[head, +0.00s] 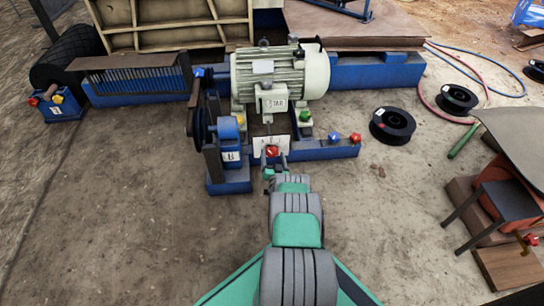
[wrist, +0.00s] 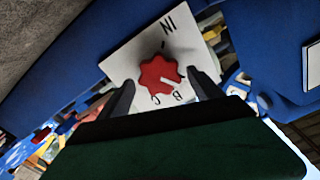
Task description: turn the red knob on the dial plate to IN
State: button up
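The red knob (wrist: 158,72) sits on the white dial plate (wrist: 122,62), which is marked IN at the top and B and C at the bottom in the wrist view. The knob's white mark points to the lower right, close to B and away from IN. My gripper (wrist: 162,80) is open, with one dark finger on each side of the knob. Gaps show between the fingers and the knob; I cannot tell how deep the fingertips reach. In the head view the knob (head: 272,151) and plate (head: 259,146) stand just beyond my gripper (head: 274,166).
A blue box (head: 228,141) marked B stands left of the plate, and a motor (head: 280,75) stands behind it. Red and blue knobs (head: 345,137) sit to the right on the blue frame. Black spools (head: 392,125) lie farther right. The near floor is clear.

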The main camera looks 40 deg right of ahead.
jog(key=c, duration=1.3)
jog(key=shift+o, duration=0.2)
jog(key=shift+n, duration=0.3)
jog(key=n+b, duration=0.1)
jog(key=n, duration=0.3)
jog(key=shift+w+a, duration=0.1)
jog(key=n+b, duration=0.1)
jog(key=n, duration=0.5)
jog(key=shift+a+f, duration=0.1)
jog(key=n+b, duration=0.1)
jog(key=n, duration=0.4)
jog(key=shift+w+a, duration=0.1)
jog(key=n, duration=0.5)
jog(key=shift+f, duration=0.1)
jog(key=shift+n, duration=0.3)
